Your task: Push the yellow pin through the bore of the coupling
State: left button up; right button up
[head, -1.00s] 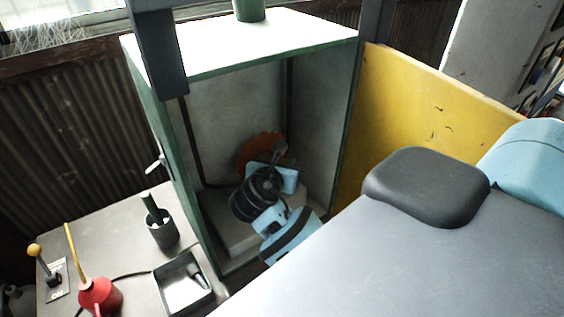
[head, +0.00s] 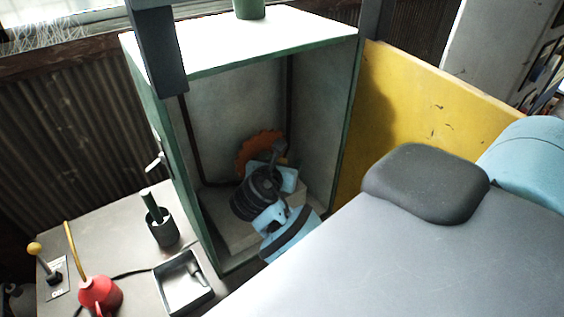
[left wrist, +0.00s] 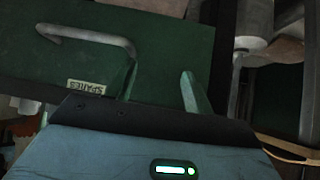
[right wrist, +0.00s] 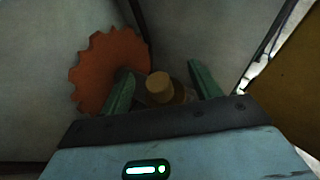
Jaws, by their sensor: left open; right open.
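A tan-yellow round pin end (right wrist: 158,84) shows in the right wrist view, in front of a dim brownish part (right wrist: 182,94) that may be the coupling. The bore cannot be made out. My right gripper (right wrist: 162,86) is open, one green finger to each side of the pin end, with gaps visible. In the head view my right gripper (head: 279,152) is inside the green cabinet and hides the pin and coupling. My left gripper (left wrist: 163,88) is open and empty in the left wrist view, facing a green panel (left wrist: 165,60).
An orange toothed wheel (head: 252,152) stands behind my right gripper. The green cabinet's walls (head: 318,130) close around that arm. A bent metal handle (left wrist: 90,36) and a SPARES label (left wrist: 86,87) are near my left gripper. A bench holds a tray (head: 190,300), cup (head: 164,233) and red oilcan (head: 98,292).

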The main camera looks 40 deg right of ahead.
jog(key=v, duration=0.7)
jog(key=shift+s+a+r, duration=0.2)
jog(key=shift+a, duration=0.1)
dwell(0.7)
